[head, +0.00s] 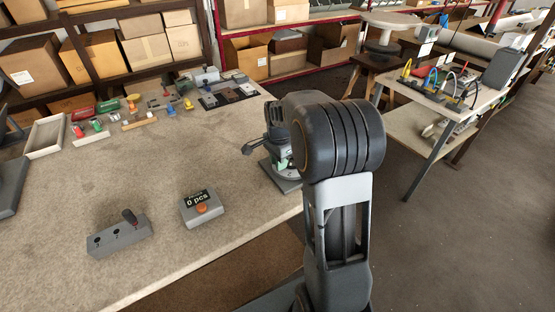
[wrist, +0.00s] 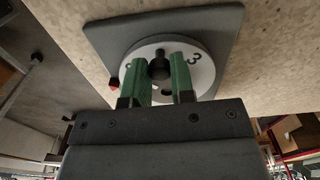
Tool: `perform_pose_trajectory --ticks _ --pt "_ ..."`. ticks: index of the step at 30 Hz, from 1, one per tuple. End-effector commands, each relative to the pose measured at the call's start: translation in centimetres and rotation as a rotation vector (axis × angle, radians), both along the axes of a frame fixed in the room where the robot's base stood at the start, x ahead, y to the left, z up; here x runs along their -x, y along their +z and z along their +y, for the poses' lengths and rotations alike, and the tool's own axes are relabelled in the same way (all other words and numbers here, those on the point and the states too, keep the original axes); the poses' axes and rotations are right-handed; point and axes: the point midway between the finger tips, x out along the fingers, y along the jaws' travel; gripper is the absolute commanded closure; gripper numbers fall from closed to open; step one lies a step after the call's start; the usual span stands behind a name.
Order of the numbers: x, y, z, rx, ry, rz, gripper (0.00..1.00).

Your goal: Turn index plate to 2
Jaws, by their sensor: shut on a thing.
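The index plate is a white round disc (wrist: 207,76) on a dark grey square base (wrist: 222,28), seen in the wrist view. A black knob (wrist: 159,63) stands at its middle. My gripper (wrist: 161,68) has green fingers, one on each side of the knob, shut on it. A 3 (wrist: 194,64) shows on the disc to the right of the fingers. Another marking at the left is partly covered by a finger and cannot be read. A red marker (wrist: 113,84) sits at the disc's left edge. In the head view my arm hides most of the plate; its grey base (head: 285,181) shows.
A grey counter box (head: 201,208) reading "0 pcs" and a grey lever box (head: 118,238) stand on the front of the table (head: 150,180). Small parts and trays lie at the back. The middle of the table is clear.

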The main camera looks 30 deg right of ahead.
Motion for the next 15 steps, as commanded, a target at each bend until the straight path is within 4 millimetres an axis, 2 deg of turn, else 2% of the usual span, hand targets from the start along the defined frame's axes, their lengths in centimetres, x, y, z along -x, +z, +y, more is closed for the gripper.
perform_pose_trajectory --ticks 15 --pt "1.3 0.1 -0.4 0.001 0.258 -0.002 1.00"
